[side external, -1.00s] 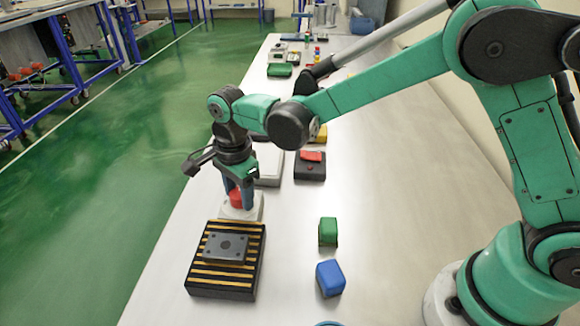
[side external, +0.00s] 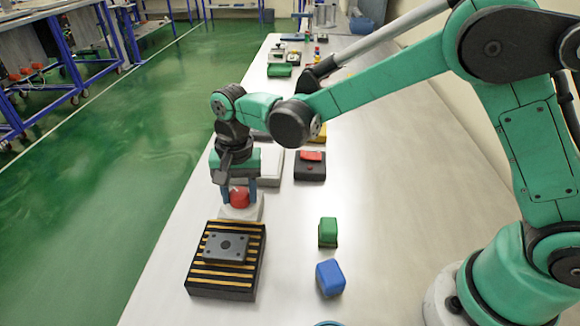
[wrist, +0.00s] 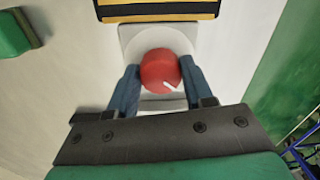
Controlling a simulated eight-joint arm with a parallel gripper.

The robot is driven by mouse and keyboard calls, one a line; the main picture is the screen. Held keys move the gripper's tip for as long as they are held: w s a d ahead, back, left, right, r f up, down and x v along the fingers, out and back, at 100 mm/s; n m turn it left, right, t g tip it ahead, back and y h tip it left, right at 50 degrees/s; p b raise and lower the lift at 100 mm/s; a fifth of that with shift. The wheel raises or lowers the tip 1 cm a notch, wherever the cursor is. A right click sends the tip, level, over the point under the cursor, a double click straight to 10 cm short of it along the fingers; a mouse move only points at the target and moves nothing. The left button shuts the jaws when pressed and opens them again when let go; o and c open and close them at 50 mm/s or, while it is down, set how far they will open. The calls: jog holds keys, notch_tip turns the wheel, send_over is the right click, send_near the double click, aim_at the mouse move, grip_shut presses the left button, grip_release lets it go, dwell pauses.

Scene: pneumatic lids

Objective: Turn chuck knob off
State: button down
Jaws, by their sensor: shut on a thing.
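The red chuck knob (side external: 239,199) sits on a white base (side external: 240,214) near the table's left side. In the wrist view the round red knob (wrist: 160,68) carries a short white mark that points to the lower right. My gripper (side external: 239,191) points down over it, with one blue finger on each side. In the wrist view my gripper (wrist: 160,80) is shut on the knob. The fingers hide part of its sides.
A black, yellow-striped fixture (side external: 200,284) with a grey plate (side external: 226,247) stands directly in front of the knob base. Green (side external: 327,232) and blue (side external: 330,278) blocks lie to its right. A dark box with a red top (side external: 311,156) stands behind. The table's right side is clear.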

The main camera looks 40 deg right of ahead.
aim_at(241, 191)
jog(key=n, duration=0.4)
jog(key=shift+n, duration=2.2)
jog(key=shift+c, duration=1.7)
grip_release()
jog(key=shift+r, duration=0.1)
jog(key=shift+d+r, duration=0.2)
jog(key=shift+r, duration=2.55)
